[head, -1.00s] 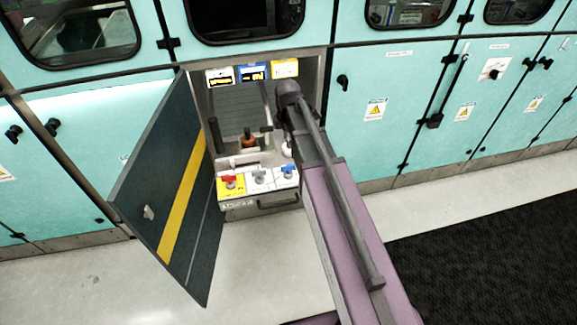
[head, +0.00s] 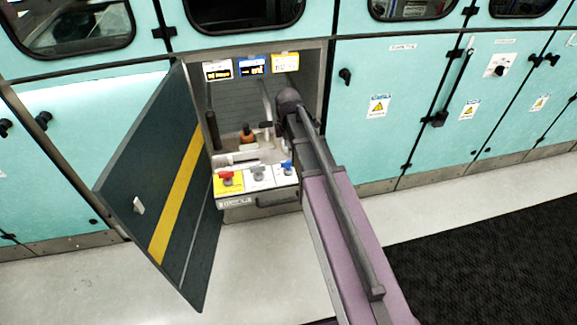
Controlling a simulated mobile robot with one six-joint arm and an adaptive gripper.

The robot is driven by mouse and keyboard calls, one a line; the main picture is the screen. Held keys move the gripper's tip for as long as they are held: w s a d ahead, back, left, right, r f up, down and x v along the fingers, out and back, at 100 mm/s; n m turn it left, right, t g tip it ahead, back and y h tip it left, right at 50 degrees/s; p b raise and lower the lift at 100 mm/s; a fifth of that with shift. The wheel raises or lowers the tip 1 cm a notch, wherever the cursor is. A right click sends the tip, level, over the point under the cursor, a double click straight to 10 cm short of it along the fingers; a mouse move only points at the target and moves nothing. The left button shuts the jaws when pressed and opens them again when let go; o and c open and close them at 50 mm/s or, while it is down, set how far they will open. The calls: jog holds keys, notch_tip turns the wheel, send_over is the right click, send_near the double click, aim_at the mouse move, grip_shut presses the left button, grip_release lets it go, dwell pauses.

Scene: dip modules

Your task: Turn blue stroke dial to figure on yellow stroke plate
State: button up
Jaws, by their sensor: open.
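The blue dial (head: 286,167) sits at the right end of a row of three on the front panel inside the open cabinet bay. The yellow plate (head: 285,62) is at the top right of the bay; its figure is too small to read. My gripper (head: 267,126) appears as a small dark shape at the end of my arm, inside the bay, above and left of the blue dial in the picture. It is open, apart from the dial, and partly hidden by my arm.
A red dial (head: 227,177) and a grey dial (head: 257,172) sit left of the blue one. A white plate (head: 217,70) and a blue plate (head: 252,66) hang above. An orange-brown knob (head: 247,135) stands behind the dials. The open dark door (head: 160,190) bounds the left side.

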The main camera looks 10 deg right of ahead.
aim_at(288, 161)
jog(key=shift+f+b, duration=3.25)
jog(key=shift+f, duration=0.35)
grip_shut()
